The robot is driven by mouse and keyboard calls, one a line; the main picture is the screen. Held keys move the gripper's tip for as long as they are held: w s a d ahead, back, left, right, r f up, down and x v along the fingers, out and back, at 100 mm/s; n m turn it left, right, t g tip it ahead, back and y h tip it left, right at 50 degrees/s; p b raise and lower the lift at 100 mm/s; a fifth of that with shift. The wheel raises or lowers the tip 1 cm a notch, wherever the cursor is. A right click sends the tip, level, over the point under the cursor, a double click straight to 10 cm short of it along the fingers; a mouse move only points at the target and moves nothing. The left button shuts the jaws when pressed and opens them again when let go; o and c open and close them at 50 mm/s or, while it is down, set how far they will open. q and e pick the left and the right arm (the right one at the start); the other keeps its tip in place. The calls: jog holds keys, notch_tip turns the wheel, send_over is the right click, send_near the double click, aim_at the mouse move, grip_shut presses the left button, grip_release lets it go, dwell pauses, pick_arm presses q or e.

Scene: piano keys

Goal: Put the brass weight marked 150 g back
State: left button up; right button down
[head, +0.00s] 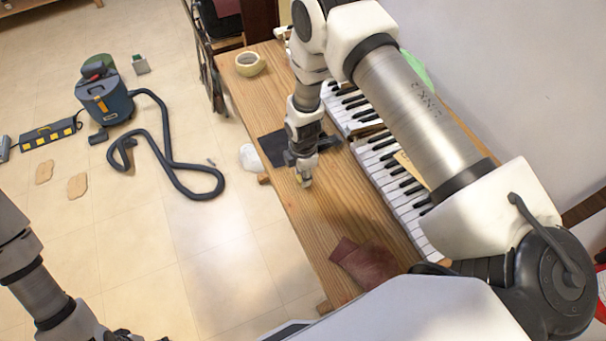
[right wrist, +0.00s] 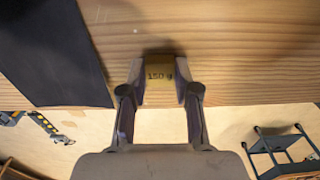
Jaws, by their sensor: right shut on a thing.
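The brass weight (right wrist: 160,73) marked "150 g" sits between the fingertips of my right gripper (right wrist: 160,88) in the right wrist view. My right gripper is shut on it, with the marked face toward the camera. In the head view, my right gripper (head: 303,176) points down at the wooden table (head: 325,215), close to its left edge. I cannot tell whether the weight touches the wood. My left arm is at the lower left of the head view, over the floor; its fingers are not clear at the bottom edge.
A dark flat mat (head: 272,150) lies just beside the right gripper; it also shows in the right wrist view (right wrist: 52,50). Piano keys (head: 385,165) run along the table's right side.

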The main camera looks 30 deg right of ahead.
jog(key=c, duration=0.8)
grip_release()
jog(key=shift+c, duration=0.2)
jog(key=shift+r, duration=0.3)
notch_tip(320, 180, up, 12)
jog(key=b, duration=0.2)
jog(key=shift+f+b, duration=0.2)
jog(key=shift+b, duration=0.2)
